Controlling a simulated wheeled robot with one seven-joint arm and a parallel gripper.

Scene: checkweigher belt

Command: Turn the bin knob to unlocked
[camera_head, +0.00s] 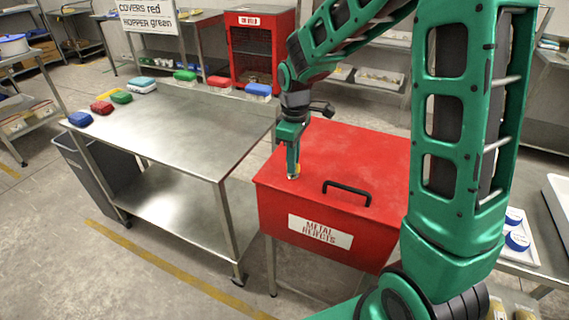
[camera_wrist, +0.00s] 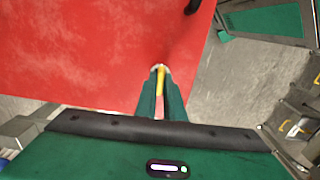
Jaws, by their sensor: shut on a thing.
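The red bin (camera_head: 340,225) labelled "METAL REJECTS" has a flat red lid with a black handle (camera_head: 347,190). In the wrist view the lid (camera_wrist: 80,50) fills the upper left and part of the handle (camera_wrist: 193,6) shows at the top. My green gripper (camera_head: 293,175) points down at the left part of the lid. In the wrist view its fingertips (camera_wrist: 159,70) are shut on a small yellow piece, apparently the knob (camera_wrist: 161,82). The fingers hide most of the knob, so I cannot tell which way it is turned.
A steel table (camera_head: 175,125) stands left of the bin, with several red, green and blue items along its edges. A grey bin (camera_head: 85,180) is under its left end. A red cage (camera_head: 262,50) stands behind. A sign (camera_head: 148,17) reads "COVERS red, HOPPER green".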

